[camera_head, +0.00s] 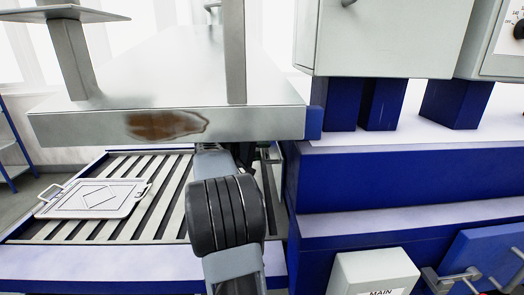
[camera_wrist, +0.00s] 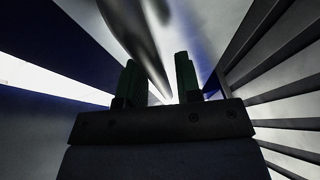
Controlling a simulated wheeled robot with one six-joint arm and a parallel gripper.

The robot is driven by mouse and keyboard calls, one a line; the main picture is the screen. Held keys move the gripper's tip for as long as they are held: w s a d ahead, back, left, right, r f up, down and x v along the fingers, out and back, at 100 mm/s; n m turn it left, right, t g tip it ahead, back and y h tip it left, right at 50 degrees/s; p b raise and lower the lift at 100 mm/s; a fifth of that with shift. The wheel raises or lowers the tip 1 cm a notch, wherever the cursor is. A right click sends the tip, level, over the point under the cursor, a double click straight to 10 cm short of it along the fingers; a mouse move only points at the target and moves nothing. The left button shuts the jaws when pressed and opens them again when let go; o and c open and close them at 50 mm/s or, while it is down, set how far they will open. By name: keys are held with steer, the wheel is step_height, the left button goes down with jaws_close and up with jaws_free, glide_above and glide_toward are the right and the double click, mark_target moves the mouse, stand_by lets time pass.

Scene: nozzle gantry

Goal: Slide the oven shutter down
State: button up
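I cannot pick out the oven shutter with certainty in either view. In the head view, a large grey metal slab (camera_head: 75,127) with a brown rust stain on its front edge spans the upper left, above the conveyor. My arm reaches forward under this slab, and my gripper is hidden there. In the wrist view, my gripper (camera_wrist: 157,80) has its two dark green fingers standing apart. A blurred, rounded grey shape (camera_wrist: 130,28) shows beyond them and tapers down toward the gap. I cannot tell whether it touches a finger.
A slatted conveyor (camera_head: 160,185) lies below the slab, with a light metal tray (camera_head: 92,199) on its left part. A blue frame (camera_head: 400,177) with grey cabinets (camera_head: 385,40) stands at the right. A white box marked MAIN (camera_head: 372,272) is at the lower right.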

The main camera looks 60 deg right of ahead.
jaws_close()
step_height(320, 180, down, 10)
steer(key=b, duration=0.8)
steer(key=shift+r, duration=0.15)
steer(key=shift+c, duration=0.2)
jaws_free()
steer(key=shift+o, duration=1.2)
steer(key=shift+r, duration=0.1)
